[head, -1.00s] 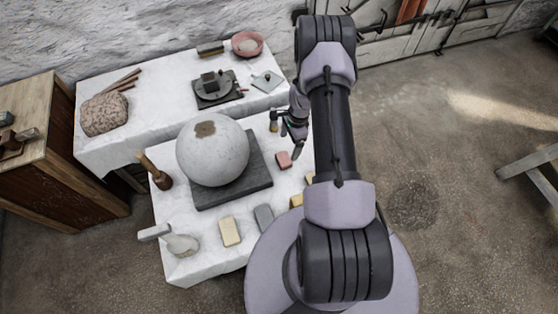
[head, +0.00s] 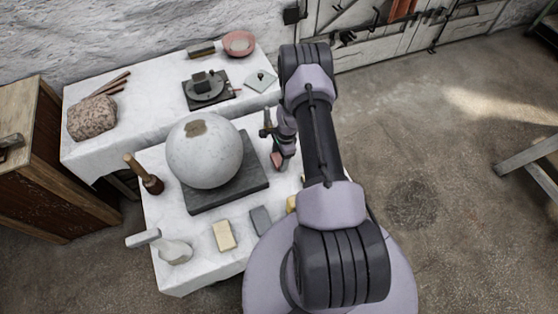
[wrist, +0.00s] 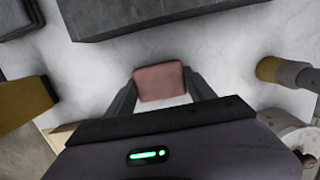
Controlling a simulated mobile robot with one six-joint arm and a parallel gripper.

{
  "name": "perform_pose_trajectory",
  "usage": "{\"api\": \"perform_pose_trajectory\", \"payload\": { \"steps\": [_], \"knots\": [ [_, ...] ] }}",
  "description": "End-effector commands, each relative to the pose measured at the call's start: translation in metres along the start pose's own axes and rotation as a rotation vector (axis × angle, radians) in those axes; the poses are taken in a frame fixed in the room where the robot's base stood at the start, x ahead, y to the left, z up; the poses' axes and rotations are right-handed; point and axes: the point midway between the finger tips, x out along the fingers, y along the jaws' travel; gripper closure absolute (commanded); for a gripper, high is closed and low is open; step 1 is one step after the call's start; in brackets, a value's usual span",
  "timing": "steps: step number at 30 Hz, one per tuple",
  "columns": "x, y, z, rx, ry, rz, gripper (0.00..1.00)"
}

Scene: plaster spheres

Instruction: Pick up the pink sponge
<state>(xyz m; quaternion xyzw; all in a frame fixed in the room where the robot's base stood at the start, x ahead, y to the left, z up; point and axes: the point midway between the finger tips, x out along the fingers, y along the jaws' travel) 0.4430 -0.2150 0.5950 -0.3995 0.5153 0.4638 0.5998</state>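The pink sponge (wrist: 160,82) lies low between my two fingers in the wrist view. In the head view the pink sponge (head: 276,160) shows at the end of my arm, partly hidden by my gripper (head: 279,153). In the wrist view the fingers of my gripper (wrist: 161,86) stand one on each side of the sponge, their tips at its left and right edges. I see no clear gap, but I cannot tell whether they press on it.
A plaster sphere (head: 205,150) on a dark slab (head: 226,196) stands left of my gripper. A tan block (head: 224,236) and a grey block (head: 261,220) lie toward the front. A wooden-handled tool (head: 145,175) and a pale mallet-like tool (head: 172,248) are further left.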

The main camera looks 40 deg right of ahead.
Motion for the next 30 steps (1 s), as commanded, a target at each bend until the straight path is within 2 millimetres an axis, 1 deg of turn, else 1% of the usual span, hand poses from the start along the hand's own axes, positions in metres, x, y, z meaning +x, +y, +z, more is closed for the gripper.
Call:
{"api": "perform_pose_trajectory", "payload": {
  "steps": [1, 3, 8, 10, 11, 13, 18, 21, 25, 30],
  "knots": [
    [0.0, 0.0, 0.0, 0.0, 0.0, 0.0, 0.6],
    [0.0, 0.0, 0.0, 0.0, 0.0, 0.0, 0.74],
    [0.0, 0.0, 0.0, 0.0, 0.0, 0.0, 0.75],
    [-0.003, 0.0, 0.0, 0.0, 0.0, 0.0, 0.75],
    [-0.007, -0.001, 0.001, 0.0, 0.0, -0.001, 0.75],
    [-0.024, -0.001, 0.003, 0.001, 0.0, -0.001, 0.75],
    [-0.071, -0.001, 0.01, -0.001, 0.001, -0.001, 0.75],
    [-0.09, -0.001, 0.013, 0.0, 0.0, 0.0, 0.75],
    [-0.1, 0.0, 0.015, 0.001, 0.0, 0.001, 0.75],
    [-0.099, 0.0, 0.015, 0.001, 0.0, 0.001, 0.75]
  ]
}}
